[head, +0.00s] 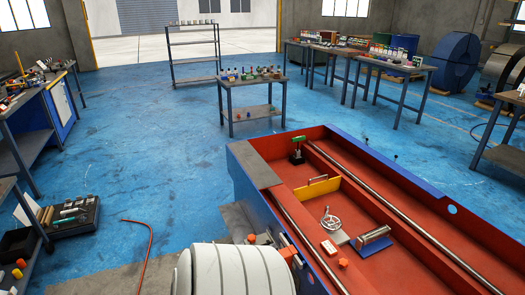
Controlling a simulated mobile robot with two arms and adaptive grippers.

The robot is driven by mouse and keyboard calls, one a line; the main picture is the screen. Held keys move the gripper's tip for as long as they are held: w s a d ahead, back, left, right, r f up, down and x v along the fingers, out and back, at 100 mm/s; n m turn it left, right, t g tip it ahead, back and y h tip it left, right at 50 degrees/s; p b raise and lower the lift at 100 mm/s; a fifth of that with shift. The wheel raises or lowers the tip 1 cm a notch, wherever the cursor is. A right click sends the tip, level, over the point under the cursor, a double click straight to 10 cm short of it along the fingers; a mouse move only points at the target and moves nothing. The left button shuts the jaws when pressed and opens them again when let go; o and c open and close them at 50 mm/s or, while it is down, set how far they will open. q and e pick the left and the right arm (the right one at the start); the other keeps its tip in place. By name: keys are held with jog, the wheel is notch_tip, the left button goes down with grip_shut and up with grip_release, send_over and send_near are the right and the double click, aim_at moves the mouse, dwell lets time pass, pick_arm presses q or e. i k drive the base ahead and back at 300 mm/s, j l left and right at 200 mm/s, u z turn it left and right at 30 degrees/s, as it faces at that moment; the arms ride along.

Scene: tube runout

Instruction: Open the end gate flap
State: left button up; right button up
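A long blue machine bed (250,190) with a red inside trough runs from the middle to the lower right of the head view. A yellow plate (317,189) stands across the trough near its far end. I cannot tell for sure whether it is the end gate flap. A green-topped handle on a dark block (297,150) stands in the far corner of the trough. Neither of my grippers is in view.
Two long steel bars (385,216) run along the trough. A small table (250,82) with items stands beyond. A white ribbed shape fills the bottom middle.

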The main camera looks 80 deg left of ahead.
aim_at(304, 194)
jog(key=u, duration=1.95)
jog(key=j+z, duration=0.4)
jog(key=k+j+z, duration=0.1)
jog(key=z, duration=0.35)
jog(key=k+j+z, duration=0.15)
jog(key=j+z, duration=0.25)
jog(key=k+j+z, duration=0.1)
jog(key=z, duration=0.3)
jog(key=j+z, duration=0.15)
jog(key=z, duration=0.25)
jog(key=k+j+z, duration=0.15)
jog(key=z, duration=0.25)
jog(key=k+j+z, duration=0.1)
jog(key=z, duration=0.3)
jog(key=k+z, duration=0.15)
jog(key=z, duration=0.25)
jog(key=k+j+z, duration=0.1)
jog(key=z, duration=0.3)
jog(key=k+j+z, duration=0.25)
jog(key=k+z, duration=0.2)
jog(key=k, duration=0.15)
jog(key=k+z, duration=0.45)
jog(key=k, duration=0.15)
